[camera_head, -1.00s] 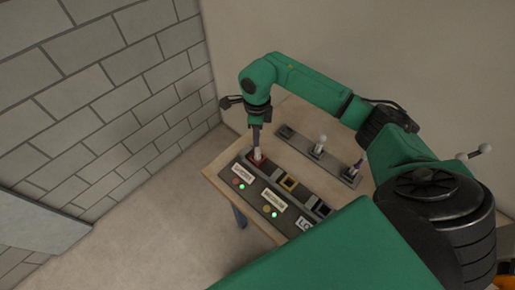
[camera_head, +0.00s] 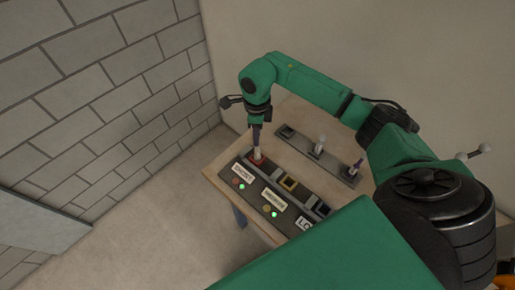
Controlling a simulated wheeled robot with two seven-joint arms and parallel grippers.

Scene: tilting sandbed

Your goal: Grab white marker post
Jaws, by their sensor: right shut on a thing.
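A white marker post (camera_head: 321,145) with a pale rounded top stands upright in the rear dark rack (camera_head: 292,136), apart from any gripper. My right gripper (camera_head: 257,149) points down at the red-rimmed socket (camera_head: 256,161) at the far left of the front panel. It is shut on a small post there; the jaws hide most of it, and I cannot tell its colour. A purple post (camera_head: 357,165) stands farther right in the rear rack. My left gripper is not in view.
The front panel (camera_head: 260,185) also has a yellow-rimmed socket (camera_head: 288,183), a dark socket (camera_head: 321,208), labels and lit green lamps. It sits on a wooden table (camera_head: 222,166) beside a grey block wall (camera_head: 110,110). My right arm arches over the rear rack and hides part of the table.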

